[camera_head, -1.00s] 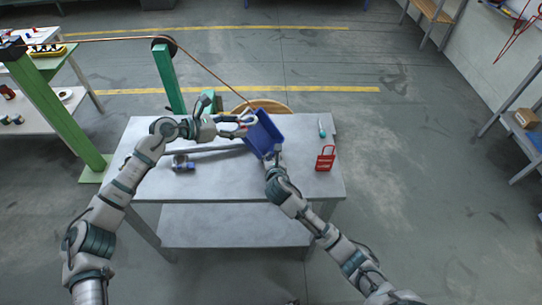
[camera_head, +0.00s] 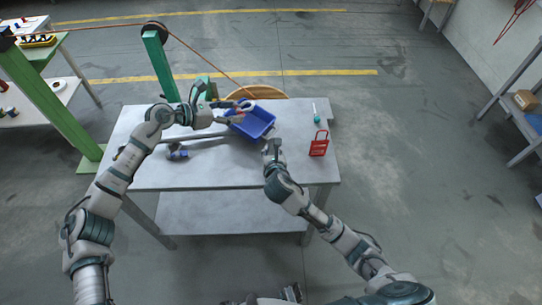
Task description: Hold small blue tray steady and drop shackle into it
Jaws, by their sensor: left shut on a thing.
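My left gripper (camera_head: 236,112) is over the tray's left rim, shut on the shackle (camera_head: 246,105), a small pale piece with a reddish part. The shackle is at the tray's upper left corner; its contact with the tray is too small to tell. My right gripper (camera_head: 272,146) is just in front of the tray's near right corner and seems apart from it. Its fingers are too small to tell open from shut.
On the grey table (camera_head: 225,174), a red tag-like holder (camera_head: 319,144) stands at right, with a teal-handled tool (camera_head: 316,114) behind it. A grey bar (camera_head: 190,138) and a small blue-grey clamp-like part (camera_head: 177,151) lie at left. A green post (camera_head: 162,66) stands behind.

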